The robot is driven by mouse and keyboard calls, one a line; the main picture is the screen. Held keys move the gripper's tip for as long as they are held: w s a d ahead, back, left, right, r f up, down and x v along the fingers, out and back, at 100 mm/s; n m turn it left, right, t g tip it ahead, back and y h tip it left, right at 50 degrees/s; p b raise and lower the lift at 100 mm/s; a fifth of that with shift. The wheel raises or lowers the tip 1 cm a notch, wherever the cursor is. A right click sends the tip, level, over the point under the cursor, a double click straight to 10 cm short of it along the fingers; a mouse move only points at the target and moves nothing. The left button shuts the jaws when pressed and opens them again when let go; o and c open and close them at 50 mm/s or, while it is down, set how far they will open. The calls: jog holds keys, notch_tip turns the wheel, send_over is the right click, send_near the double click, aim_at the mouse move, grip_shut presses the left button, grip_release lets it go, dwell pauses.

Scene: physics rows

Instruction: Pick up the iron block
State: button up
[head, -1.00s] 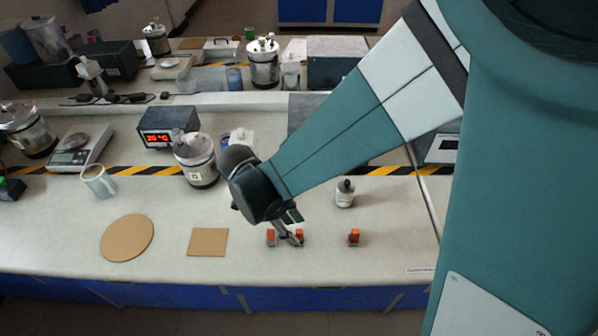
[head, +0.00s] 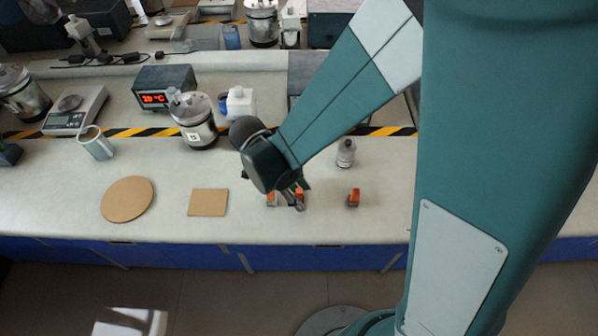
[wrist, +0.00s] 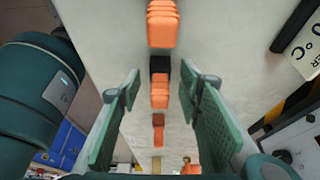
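Several small orange-and-dark pieces stand in a row on the pale bench. In the wrist view, a large orange ribbed piece (wrist: 162,24) is at the top. A dark block with orange on it (wrist: 160,70) lies below it, between the fingertips in the picture. A smaller brown-orange piece (wrist: 158,132) is lower. I cannot tell for certain which is the iron block. My gripper (wrist: 160,84) is open, its green pads apart with nothing held. In the head view my gripper (head: 297,202) is low over the row and partly hides the middle piece; a separate orange-and-grey piece (head: 353,198) stands to its right.
A small bottle (head: 346,153) stands behind the right piece. A brown square sheet (head: 208,202) and a brown disc (head: 127,199) lie to the left. A mug (head: 96,143) and a metal canister (head: 197,127) stand further back. The bench's front edge is close to the row.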

aim_at(299, 191)
dwell(0.6)
jog(key=c, duration=1.1)
jog(key=shift+r, duration=0.1)
jog(key=shift+r+p, duration=1.15)
jog(key=shift+r, duration=3.7)
